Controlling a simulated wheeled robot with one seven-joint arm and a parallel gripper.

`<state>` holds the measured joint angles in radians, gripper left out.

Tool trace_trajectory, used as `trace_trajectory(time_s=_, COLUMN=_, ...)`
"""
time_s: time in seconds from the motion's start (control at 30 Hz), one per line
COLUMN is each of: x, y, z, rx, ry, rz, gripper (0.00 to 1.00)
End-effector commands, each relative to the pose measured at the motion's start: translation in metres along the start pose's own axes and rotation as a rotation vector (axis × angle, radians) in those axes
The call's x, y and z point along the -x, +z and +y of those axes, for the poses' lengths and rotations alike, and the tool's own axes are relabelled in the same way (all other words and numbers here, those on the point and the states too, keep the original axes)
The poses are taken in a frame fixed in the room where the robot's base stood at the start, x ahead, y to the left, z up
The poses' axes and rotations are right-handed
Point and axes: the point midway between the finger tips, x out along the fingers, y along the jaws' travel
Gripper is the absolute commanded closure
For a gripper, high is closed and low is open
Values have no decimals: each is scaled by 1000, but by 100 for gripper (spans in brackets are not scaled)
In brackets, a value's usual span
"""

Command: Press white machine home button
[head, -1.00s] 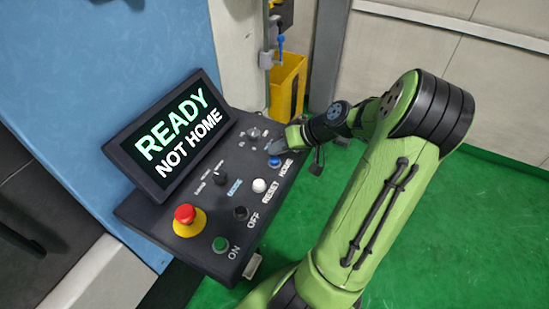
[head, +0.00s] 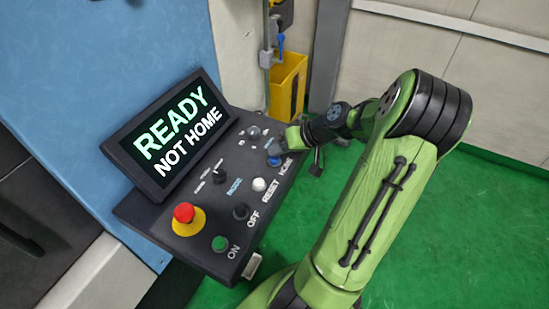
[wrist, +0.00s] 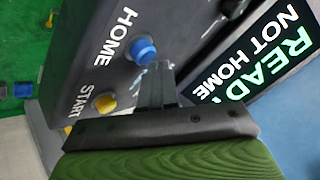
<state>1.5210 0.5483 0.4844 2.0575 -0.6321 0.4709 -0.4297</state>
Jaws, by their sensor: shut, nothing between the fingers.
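The blue HOME button (head: 274,162) is on the dark sloped control panel (head: 222,232), beside its HOME label. In the wrist view the blue button (wrist: 143,49) stands out from the panel face. My gripper (head: 275,151) is at the panel's far right end, right at the button, partly covering it in the head view. In the wrist view my gripper's fingers (wrist: 163,72) are shut and empty, with their tips beside the button's edge. I cannot tell whether they touch it. The screen (head: 178,134) reads READY, NOT HOME.
A white RESET button (head: 259,184), a black OFF button (head: 240,212), a green ON button (head: 219,243) and a red emergency stop (head: 184,213) share the panel. A yellow START button (wrist: 105,102) is close to HOME. A yellow bin (head: 287,85) stands behind the panel.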

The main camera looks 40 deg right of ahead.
Motion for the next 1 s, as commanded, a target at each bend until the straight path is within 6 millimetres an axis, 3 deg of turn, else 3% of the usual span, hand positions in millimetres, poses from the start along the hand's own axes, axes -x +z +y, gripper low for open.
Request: trace_trajectory(time_s=1.0, x=-5, y=4, z=4, rx=0, ry=0, rz=-1, gripper=100)
